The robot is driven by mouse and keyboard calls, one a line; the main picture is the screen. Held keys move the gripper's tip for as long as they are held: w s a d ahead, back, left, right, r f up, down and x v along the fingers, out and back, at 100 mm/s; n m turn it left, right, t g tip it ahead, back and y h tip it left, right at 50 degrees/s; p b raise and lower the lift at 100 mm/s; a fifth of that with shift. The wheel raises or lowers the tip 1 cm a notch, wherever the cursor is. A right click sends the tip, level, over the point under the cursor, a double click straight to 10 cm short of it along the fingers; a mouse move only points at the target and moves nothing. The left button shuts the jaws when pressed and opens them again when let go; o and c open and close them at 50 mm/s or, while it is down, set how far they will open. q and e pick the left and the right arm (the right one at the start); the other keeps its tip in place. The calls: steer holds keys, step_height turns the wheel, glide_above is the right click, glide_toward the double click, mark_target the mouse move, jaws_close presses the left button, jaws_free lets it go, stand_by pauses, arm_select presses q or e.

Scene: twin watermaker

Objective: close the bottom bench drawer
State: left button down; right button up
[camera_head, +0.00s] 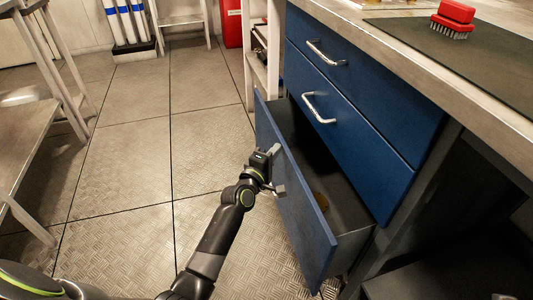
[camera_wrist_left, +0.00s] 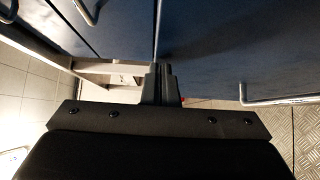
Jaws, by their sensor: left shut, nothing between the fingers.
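The bottom bench drawer (camera_head: 300,215) is blue-fronted and stands pulled out from the bench, its dark inside showing from above. A small brownish thing (camera_head: 322,201) lies in it, partly hidden by the front panel. My left gripper (camera_head: 273,160) is at the outer face of the drawer front, near its upper edge. It is shut and empty; I cannot tell whether it touches the panel. In the left wrist view the shut fingers (camera_wrist_left: 158,84) point at blue panels, with a metal handle (camera_wrist_left: 275,101) to their right. My right gripper is not in view.
Two shut blue drawers with metal handles (camera_head: 326,53) (camera_head: 318,108) sit above. The worktop (camera_head: 400,55) carries a dark mat (camera_head: 480,60) and a red brush (camera_head: 453,18). A pale shelf frame (camera_head: 262,75) stands beyond the drawer.

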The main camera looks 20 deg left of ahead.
arm_select(q)
steer(key=w+d, duration=0.4)
steer(key=d, duration=0.2)
steer(key=shift+w+d+p, duration=0.25)
steer(key=shift+d+p, duration=0.1)
steer(key=shift+a, duration=0.1)
